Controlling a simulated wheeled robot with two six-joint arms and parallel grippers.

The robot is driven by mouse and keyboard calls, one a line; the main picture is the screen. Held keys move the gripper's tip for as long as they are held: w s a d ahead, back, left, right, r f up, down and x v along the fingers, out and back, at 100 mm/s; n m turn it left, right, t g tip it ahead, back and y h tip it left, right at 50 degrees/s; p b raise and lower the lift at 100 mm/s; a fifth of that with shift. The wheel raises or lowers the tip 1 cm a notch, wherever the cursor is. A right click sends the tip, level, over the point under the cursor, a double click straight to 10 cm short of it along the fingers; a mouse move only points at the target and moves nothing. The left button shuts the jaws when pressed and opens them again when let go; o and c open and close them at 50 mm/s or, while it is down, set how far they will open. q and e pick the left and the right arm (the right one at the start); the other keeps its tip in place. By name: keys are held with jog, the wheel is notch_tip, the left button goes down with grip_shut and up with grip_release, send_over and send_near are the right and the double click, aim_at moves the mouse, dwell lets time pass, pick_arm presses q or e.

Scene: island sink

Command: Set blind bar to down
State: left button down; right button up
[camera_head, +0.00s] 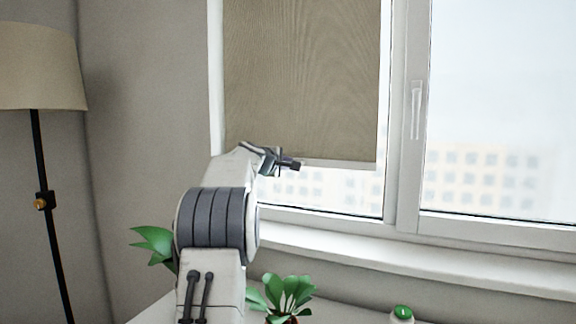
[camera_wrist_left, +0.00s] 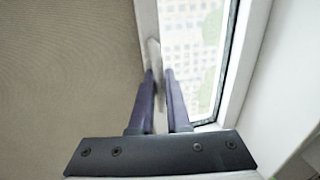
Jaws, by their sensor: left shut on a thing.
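The brown fabric blind (camera_head: 300,80) hangs over most of the left window pane. Its light bottom bar (camera_head: 340,163) sits a little above the pane's lower edge, with a strip of glass showing below. My left gripper (camera_head: 294,164) is at the left part of the bar. In the left wrist view the two dark fingers (camera_wrist_left: 161,75) are closed around the pale bar (camera_wrist_left: 153,55), with the fabric (camera_wrist_left: 70,80) on the left and glass on the right. My right gripper is in neither view.
The window sill (camera_head: 400,258) runs below the panes. Green plants (camera_head: 286,292) and a small green-topped item (camera_head: 402,312) stand below it. A floor lamp (camera_head: 40,70) is at the far left. The right pane's handle (camera_head: 416,110) is to the right of the blind.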

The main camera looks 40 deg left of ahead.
pick_arm(q)
notch_tip(320, 180, down, 16)
jog(key=b, duration=1.3)
jog(key=shift+b, duration=0.35)
jog(key=c, duration=0.9)
grip_release()
jog(key=shift+r, duration=0.1)
jog(key=shift+s+d, duration=0.1)
jog(key=shift+s, duration=0.45)
jog(key=b+v, duration=0.2)
jog(key=v, duration=0.7)
jog(key=shift+s+r, duration=0.15)
jog(key=shift+s, duration=0.05)
